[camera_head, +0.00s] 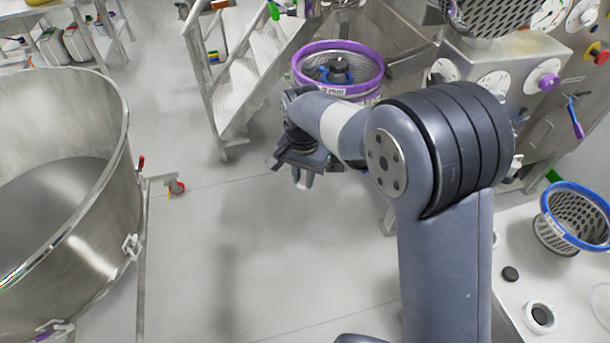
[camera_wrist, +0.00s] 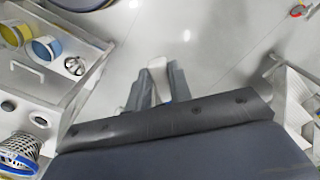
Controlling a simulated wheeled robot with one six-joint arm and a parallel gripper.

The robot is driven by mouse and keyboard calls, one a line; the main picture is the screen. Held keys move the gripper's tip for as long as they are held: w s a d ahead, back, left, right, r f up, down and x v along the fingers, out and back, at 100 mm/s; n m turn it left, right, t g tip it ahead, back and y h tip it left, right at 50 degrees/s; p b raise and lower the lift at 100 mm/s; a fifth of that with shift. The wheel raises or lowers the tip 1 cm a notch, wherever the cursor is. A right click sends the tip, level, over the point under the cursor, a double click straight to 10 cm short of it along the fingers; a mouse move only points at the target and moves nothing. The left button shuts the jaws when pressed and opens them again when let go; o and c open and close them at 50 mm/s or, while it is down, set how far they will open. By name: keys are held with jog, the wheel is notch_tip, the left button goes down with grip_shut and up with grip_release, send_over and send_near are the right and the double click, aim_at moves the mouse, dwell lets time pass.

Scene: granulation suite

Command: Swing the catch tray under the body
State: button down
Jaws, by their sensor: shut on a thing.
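My gripper (camera_head: 295,172) hangs over the open floor, left of the machine and in front of the purple-rimmed basket. In the wrist view its fingers (camera_wrist: 155,90) are close together around a small pale piece (camera_wrist: 157,68), which may be part of the catch tray. I cannot make out the whole tray. The machine body (camera_head: 515,55), steel with white dials and a purple knob, stands at the upper right. My arm hides its lower left part and the space below it.
A purple-rimmed basket (camera_head: 372,78) stands behind my gripper, near metal steps (camera_head: 232,95). A large steel bowl (camera_head: 100,215) fills the left. A white bench (camera_head: 500,312) at the right holds a blue-rimmed perforated basket (camera_head: 568,232). Floor between bowl and arm is clear.

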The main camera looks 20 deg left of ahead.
jog(key=c, duration=1.3)
grip_release()
jog(key=shift+r, duration=0.1)
notch_tip(320, 180, up, 11)
jog(key=shift+f+b, duration=0.2)
jog(key=shift+b, duration=0.55)
notch_tip(320, 180, down, 11)
jog(key=shift+p, duration=0.8)
jog(key=shift+d, duration=0.3)
jog(key=shift+s+d, duration=0.2)
jog(key=shift+d, duration=0.1)
jog(key=shift+d+r, duration=0.15)
